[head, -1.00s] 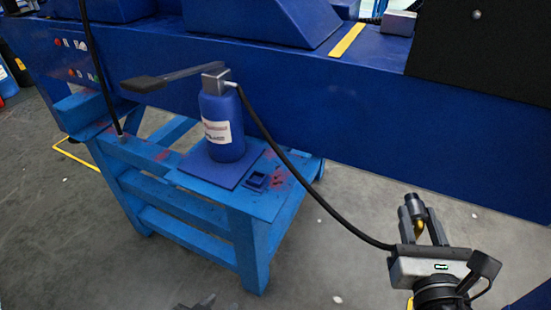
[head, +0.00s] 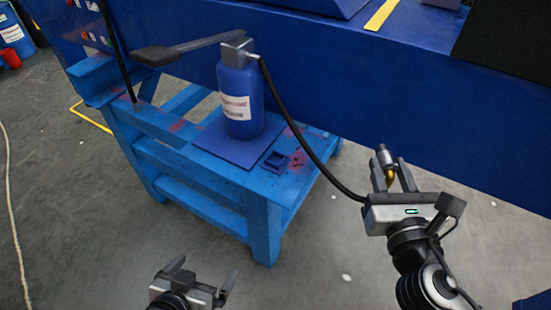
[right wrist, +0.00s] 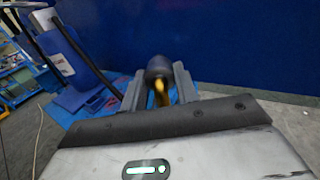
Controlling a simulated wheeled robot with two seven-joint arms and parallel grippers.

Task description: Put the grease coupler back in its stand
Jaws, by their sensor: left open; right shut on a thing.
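The grease coupler (head: 384,157), a grey metal cylinder with a brass-coloured part below, is in my right gripper (head: 391,170), shut on it and held up right of the blue bench. The right wrist view shows the coupler's dark round end (right wrist: 159,70) between the fingers (right wrist: 156,92). Its stand appears to be the small blue square socket (head: 277,161) on the bench top, beside the bottle's base plate. The coupler is well apart from it. My left gripper (head: 203,271) is open and empty, low in front of the bench.
A black hose (head: 303,138) arcs from the blue pump bottle (head: 241,98) to my right gripper. The bottle's dark lever (head: 185,50) points left. A large blue beam (head: 420,110) runs behind the bench (head: 262,210).

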